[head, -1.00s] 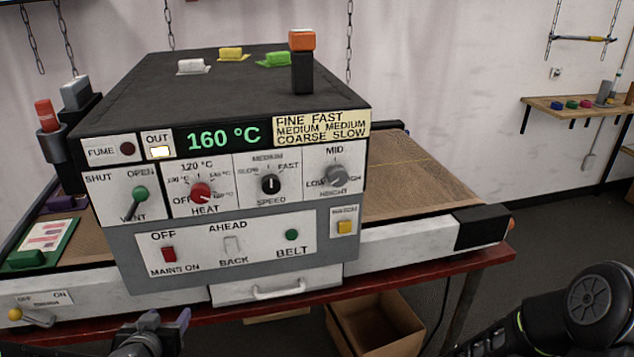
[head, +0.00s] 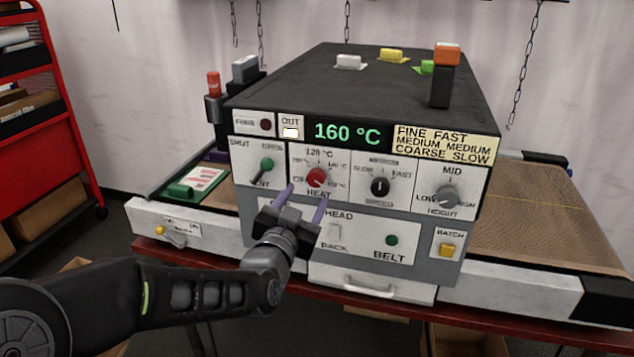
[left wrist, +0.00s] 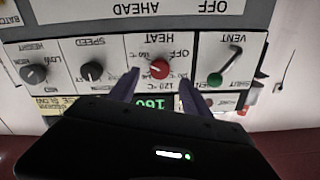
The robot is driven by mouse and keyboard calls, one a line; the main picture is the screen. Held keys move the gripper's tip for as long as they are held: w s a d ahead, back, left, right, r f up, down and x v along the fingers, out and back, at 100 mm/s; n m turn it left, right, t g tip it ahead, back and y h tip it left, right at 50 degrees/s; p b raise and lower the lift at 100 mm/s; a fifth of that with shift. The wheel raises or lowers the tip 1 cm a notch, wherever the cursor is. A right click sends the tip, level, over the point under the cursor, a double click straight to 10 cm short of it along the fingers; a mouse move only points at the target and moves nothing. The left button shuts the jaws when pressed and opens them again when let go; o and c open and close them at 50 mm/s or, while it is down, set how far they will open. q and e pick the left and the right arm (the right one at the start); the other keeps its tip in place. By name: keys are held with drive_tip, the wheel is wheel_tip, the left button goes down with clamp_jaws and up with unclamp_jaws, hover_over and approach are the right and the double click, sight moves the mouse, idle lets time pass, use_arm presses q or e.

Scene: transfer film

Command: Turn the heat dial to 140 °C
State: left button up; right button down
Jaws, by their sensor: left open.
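The red heat dial (head: 317,177) sits on the white HEAT panel at the front of the dark machine (head: 350,85). The green display (head: 347,133) reads 160 °C. My left gripper (head: 303,200) is open, its two purple fingers pointing at the panel just below and to either side of the dial. In the left wrist view, which is upside down, the dial (left wrist: 159,69) shows between the spread fingers (left wrist: 158,85), with a gap on each side. The fingertips do not appear to touch it. My right gripper is not in view.
The green vent lever (head: 265,166) is left of the dial and the black speed knob (head: 380,187) is right of it. The grey height knob (head: 447,196) is farther right. A drawer handle (head: 369,289) is below.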

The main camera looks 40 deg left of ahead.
sight(314, 182)
use_arm(q)
drive_tip(key=p+x, duration=0.2)
drive_tip(key=x, duration=0.5)
drive_tip(key=shift+w+a, duration=0.1)
drive_tip(key=shift+c, duration=0.4)
clamp_jaws()
